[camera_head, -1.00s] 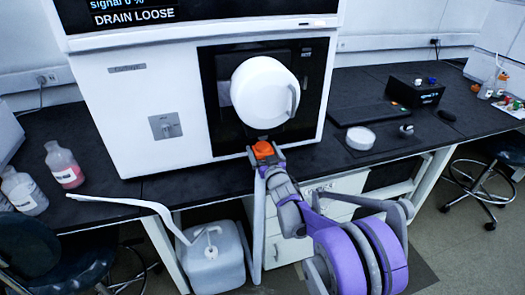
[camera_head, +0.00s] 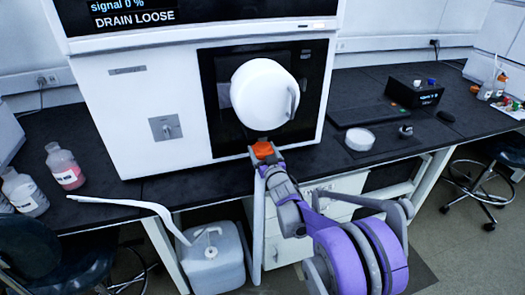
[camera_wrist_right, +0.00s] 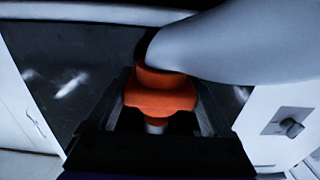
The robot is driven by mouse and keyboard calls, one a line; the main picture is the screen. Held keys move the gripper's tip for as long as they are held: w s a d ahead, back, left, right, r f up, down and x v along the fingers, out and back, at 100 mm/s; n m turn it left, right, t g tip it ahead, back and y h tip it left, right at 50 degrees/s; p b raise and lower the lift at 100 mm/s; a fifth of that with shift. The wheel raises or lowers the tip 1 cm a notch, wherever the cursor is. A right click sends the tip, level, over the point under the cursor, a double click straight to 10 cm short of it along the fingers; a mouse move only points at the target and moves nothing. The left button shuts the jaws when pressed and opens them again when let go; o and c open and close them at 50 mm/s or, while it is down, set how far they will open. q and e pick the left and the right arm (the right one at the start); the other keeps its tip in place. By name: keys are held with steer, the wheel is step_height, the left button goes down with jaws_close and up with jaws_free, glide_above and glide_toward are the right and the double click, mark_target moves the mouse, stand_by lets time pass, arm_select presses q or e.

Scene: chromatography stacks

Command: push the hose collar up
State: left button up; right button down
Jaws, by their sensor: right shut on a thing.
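The orange hose collar (camera_head: 263,149) sits just below the round white part on the front of the white instrument. My right gripper (camera_head: 264,158) is shut on it from below. The instrument screen (camera_head: 130,8) reads "signal 0 %" and "DRAIN LOOSE". My left gripper is not in view.
The round white part (camera_head: 262,92) is close above my right gripper. A white jug (camera_head: 212,262) stands under the bench, and a pale strip (camera_head: 125,203) hangs over the bench edge. Bottles (camera_head: 65,167) stand at left. A black box (camera_head: 415,92) and a white dish (camera_head: 360,139) are at right.

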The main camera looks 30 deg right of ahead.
mark_target(264, 143)
step_height(264, 143, up, 4)
steer(key=shift+r+p, duration=0.25)
steer(key=shift+p, duration=0.95)
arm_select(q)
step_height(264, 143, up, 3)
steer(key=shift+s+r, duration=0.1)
arm_select(e)
steer(key=shift+f, duration=0.1)
jaws_free()
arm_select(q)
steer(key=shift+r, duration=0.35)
arm_select(e)
steer(key=v, duration=1.1)
steer(key=shift+d, duration=0.1)
